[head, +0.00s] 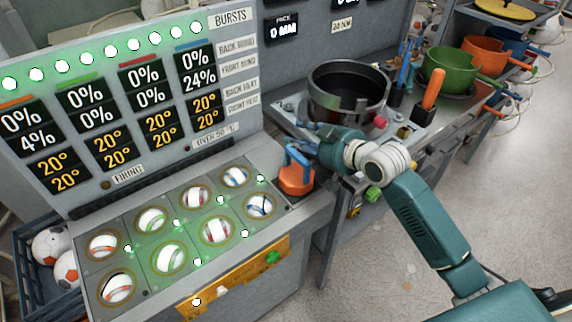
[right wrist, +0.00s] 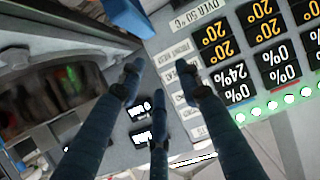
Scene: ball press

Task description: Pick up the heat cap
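An orange cap-like piece with a blue handle (head: 296,180), which looks like the heat cap, stands at the right rear corner of the ball bench in the head view. A bright blue part, probably its handle, shows at the top edge of the right wrist view (right wrist: 128,14). My right gripper (head: 308,138) is just above and right of the handle, its fingers pointing left. In the right wrist view its three fingers (right wrist: 160,95) are spread apart with nothing between them. Whether a finger touches the handle I cannot tell. My left gripper is not in view.
A dark round pot (head: 347,92) stands on the bench right behind my right gripper. An orange-handled tool (head: 432,88) stands right of it. The display panel (head: 130,100) rises at the left, above several balls in sockets. The floor at right is mostly clear.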

